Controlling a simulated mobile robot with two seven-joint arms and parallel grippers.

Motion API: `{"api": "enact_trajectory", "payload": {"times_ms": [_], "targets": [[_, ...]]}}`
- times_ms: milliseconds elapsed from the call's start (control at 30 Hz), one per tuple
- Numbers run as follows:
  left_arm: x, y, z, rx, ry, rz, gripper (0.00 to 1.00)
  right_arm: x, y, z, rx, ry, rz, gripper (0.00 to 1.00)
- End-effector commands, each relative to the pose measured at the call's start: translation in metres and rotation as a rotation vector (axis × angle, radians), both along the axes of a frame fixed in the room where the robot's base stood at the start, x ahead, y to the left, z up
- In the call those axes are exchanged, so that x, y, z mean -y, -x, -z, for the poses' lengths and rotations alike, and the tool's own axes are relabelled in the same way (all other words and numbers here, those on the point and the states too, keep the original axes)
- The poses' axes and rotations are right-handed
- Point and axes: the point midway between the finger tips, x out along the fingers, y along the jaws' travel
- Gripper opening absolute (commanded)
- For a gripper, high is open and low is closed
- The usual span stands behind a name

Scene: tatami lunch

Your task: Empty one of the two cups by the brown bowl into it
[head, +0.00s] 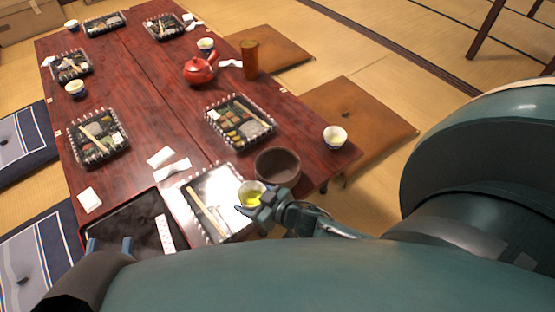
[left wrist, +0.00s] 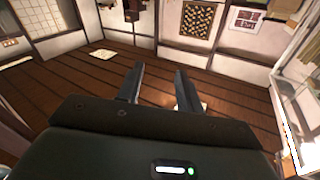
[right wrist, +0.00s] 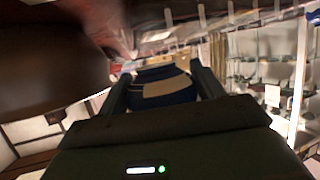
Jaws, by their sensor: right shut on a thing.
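The brown bowl (head: 278,178) stands near the right end of the table. My right gripper (head: 262,204) is shut on a cup with yellow-green liquid (head: 251,192), just left of and in front of the bowl. In the right wrist view the cup (right wrist: 162,88) shows as a dark blue and beige body between the fingers; the brown bowl (right wrist: 50,65) fills the upper left. I cannot tell whether the cup is tilted. The other cup (head: 335,138), pale, stands right of the bowl by the table corner. My left gripper (left wrist: 160,92) is open and empty, away from both cups.
A clear-rimmed tray (head: 215,229) with chopsticks lies beside the held cup. A filled lunch tray (head: 240,121) is behind the bowl. A black tray (head: 125,232) lies near left. A red teapot (head: 200,69) and brown cylinder (head: 250,60) stand farther back.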

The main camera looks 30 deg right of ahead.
Motion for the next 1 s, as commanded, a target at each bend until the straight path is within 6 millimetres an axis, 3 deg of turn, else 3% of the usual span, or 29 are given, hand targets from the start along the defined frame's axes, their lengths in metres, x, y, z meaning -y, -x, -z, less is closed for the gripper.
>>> {"api": "enact_trajectory", "payload": {"times_ms": [267,567,767,1000], "targets": [[0.0,0.0,0.0,-0.001,0.0,0.0,0.36,0.0,0.0,0.0,0.001,-0.001,-0.003,0.41],[-0.006,-0.001,-0.005,-0.114,-0.009,-0.032,0.36,0.006,-0.002,-0.02,-0.034,-0.057,-0.005,0.41],[-0.013,0.003,-0.006,-0.278,-0.02,-0.056,0.36,0.014,-0.006,-0.045,-0.086,-0.149,-0.005,0.41],[-0.013,0.004,0.003,-0.317,-0.024,-0.057,0.36,0.024,-0.011,-0.044,-0.161,-0.288,-0.005,0.41]]}}
